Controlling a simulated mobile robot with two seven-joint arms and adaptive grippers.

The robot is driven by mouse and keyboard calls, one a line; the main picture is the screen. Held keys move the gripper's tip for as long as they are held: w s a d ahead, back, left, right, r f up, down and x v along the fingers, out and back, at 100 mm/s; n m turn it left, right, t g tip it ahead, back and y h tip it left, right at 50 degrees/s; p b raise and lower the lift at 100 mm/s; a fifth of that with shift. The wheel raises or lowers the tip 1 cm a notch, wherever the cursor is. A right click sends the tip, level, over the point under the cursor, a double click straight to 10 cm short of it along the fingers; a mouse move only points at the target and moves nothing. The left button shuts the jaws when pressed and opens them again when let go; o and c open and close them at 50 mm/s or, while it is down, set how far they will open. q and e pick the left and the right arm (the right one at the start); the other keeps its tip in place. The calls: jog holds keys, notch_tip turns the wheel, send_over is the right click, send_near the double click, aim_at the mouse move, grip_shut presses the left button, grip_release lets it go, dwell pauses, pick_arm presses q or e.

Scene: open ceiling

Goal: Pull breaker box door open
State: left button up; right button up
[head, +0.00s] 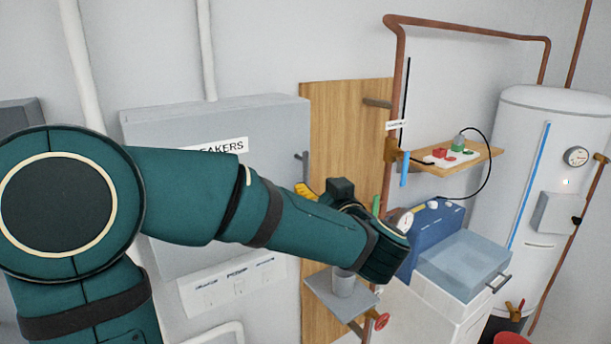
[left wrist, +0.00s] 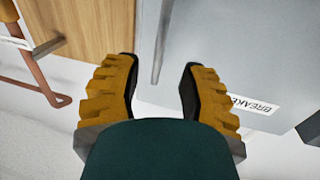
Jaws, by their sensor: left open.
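The grey breaker box (head: 217,113) hangs on the wall with its door shut, a white label (head: 230,147) on its front partly hidden by my left arm. The box door also shows in the left wrist view (left wrist: 230,50). The door's slim grey handle (head: 303,160) is on its right edge; in the left wrist view the handle (left wrist: 160,42) lies between and just beyond the fingertips. My left gripper (left wrist: 158,66) is open and empty; its fingers straddle the handle line, and contact cannot be told. In the head view its yellow finger shows near the handle's lower end.
A wooden board (head: 345,135) stands right of the box, with a small shelf holding a cup (head: 343,283) below. A switch panel (head: 235,287) is under the box.

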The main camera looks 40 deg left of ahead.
aim_at(307, 178)
pick_arm(q)
jog(key=x, duration=0.6)
jog(key=shift+w+a, duration=0.2)
jog(key=shift+a, duration=0.05)
grip_shut()
